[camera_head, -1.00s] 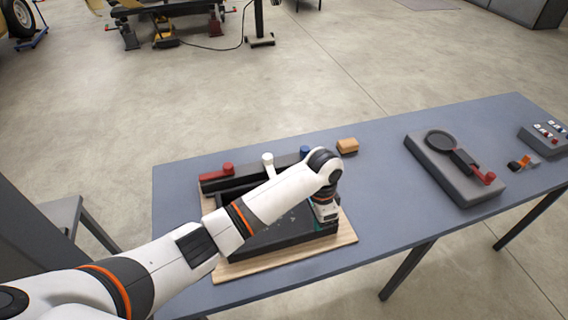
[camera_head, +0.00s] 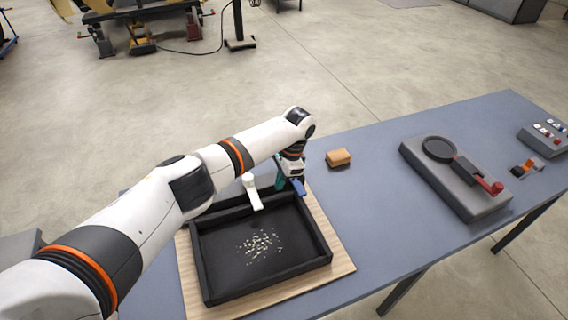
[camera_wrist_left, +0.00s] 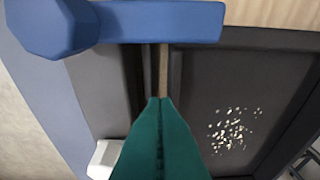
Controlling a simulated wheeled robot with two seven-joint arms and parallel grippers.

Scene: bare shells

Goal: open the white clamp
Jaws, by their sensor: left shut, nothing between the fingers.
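The white clamp (camera_head: 251,191) stands at the back edge of the black tray, its handle reaching toward the tray. In the left wrist view only its white end (camera_wrist_left: 103,160) shows, at the lower left, partly behind the fingers. My left gripper (camera_head: 283,184) has teal fingers and is just right of the white clamp, apart from it. In the wrist view its fingers (camera_wrist_left: 160,101) are together and empty, close to the blue clamp (camera_wrist_left: 165,22). The blue clamp also shows beside the gripper in the head view (camera_head: 298,187). My right gripper is out of view.
The black tray (camera_head: 322,238) holds pale crumbs and sits on a wooden board (camera_head: 340,262). A tan block (camera_head: 338,158) lies to its right. A grey fixture with a red-knobbed lever (camera_head: 455,185) stands farther right. The table between them is clear.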

